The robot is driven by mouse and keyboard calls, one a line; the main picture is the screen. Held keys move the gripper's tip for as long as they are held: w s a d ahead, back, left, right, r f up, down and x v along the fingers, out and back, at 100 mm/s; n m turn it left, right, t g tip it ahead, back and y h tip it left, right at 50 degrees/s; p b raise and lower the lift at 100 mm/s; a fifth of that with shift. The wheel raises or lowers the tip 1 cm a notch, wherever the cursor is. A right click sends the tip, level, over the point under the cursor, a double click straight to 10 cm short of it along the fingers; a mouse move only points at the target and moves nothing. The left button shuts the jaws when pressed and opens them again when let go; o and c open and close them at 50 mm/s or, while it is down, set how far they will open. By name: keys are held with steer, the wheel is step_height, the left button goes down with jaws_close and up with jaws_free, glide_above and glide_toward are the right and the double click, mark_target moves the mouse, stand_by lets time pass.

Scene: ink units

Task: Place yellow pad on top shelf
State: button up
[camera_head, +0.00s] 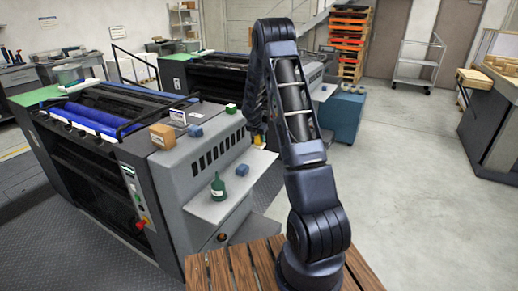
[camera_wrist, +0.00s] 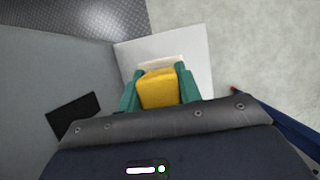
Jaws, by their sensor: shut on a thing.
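The yellow pad (camera_wrist: 158,88) is between the two teal fingers of my gripper (camera_wrist: 158,82) in the wrist view, and the fingers are shut on it. A white shelf (camera_wrist: 205,60) shows beyond and below it. In the head view a small part of the yellow pad (camera_head: 257,140) shows beside my arm, near the right end of the grey press. The pale lower shelf (camera_head: 232,199) juts from the press side. The grey top surface (camera_head: 216,124) of the press lies above it. My arm hides part of this area, and the gap between pad and shelf is unclear.
A green bottle (camera_head: 218,186) and a blue block (camera_head: 242,170) stand on the pale shelf. A cardboard box (camera_head: 162,136), a blue block (camera_head: 195,132) and a green-and-white item (camera_head: 231,108) sit on the press top. Open floor (camera_head: 420,170) lies to the right.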

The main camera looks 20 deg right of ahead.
mark_target(259, 147)
steer(key=shift+f, duration=3.1)
steer(key=shift+f, duration=0.15)
steer(key=o, duration=1)
